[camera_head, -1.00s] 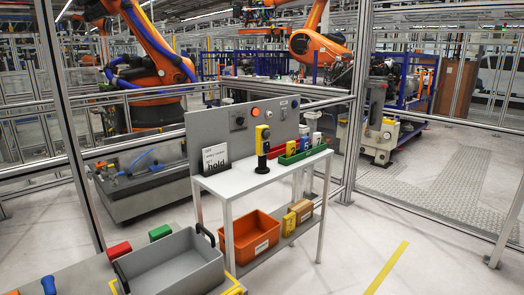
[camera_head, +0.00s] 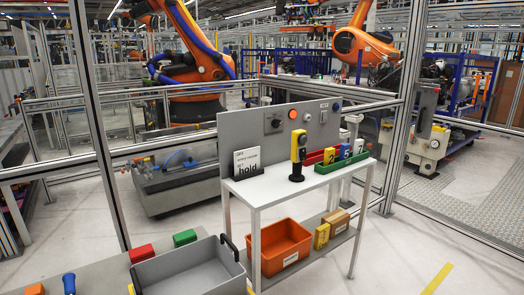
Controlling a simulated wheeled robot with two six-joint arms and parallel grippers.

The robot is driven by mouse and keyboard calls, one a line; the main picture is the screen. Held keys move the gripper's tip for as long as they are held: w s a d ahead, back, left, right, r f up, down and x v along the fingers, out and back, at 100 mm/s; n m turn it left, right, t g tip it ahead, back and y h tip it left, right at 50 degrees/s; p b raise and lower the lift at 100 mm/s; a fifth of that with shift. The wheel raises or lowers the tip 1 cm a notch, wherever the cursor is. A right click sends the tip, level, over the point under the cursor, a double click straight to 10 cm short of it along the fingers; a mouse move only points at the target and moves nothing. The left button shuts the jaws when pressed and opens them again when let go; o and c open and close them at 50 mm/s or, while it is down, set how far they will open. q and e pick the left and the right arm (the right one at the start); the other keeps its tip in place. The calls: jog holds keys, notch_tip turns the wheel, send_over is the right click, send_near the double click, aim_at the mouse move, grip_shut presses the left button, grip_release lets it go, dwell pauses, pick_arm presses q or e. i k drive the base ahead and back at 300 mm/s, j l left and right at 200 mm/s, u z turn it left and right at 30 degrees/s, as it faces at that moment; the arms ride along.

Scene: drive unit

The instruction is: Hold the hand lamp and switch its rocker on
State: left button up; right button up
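The hand lamp (camera_head: 298,152) is yellow with a black base and a dark face. It stands upright on the white top of a small table (camera_head: 262,192), in front of a grey panel. Its rocker is too small to make out. Neither of my grippers shows in the view.
An orange bin (camera_head: 284,247) sits on the lower shelf. A grey crate (camera_head: 190,268) is at the lower front. Free floor lies at the right.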

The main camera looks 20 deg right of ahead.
aim_at(303, 153)
jog(key=i+l+u, duration=0.1)
jog(key=l, duration=0.25)
jog(key=i+l+u, duration=0.1)
jog(key=i+l, duration=0.15)
jog(key=i+l+u, duration=0.1)
jog(key=l, duration=0.35)
jog(key=i+l+u, duration=0.1)
jog(key=l, duration=0.3)
jog(key=i+l+u, duration=0.1)
jog(key=i+l, duration=0.15)
jog(key=l, duration=0.15)
jog(key=i+l+u, duration=0.1)
jog(key=l, duration=0.3)
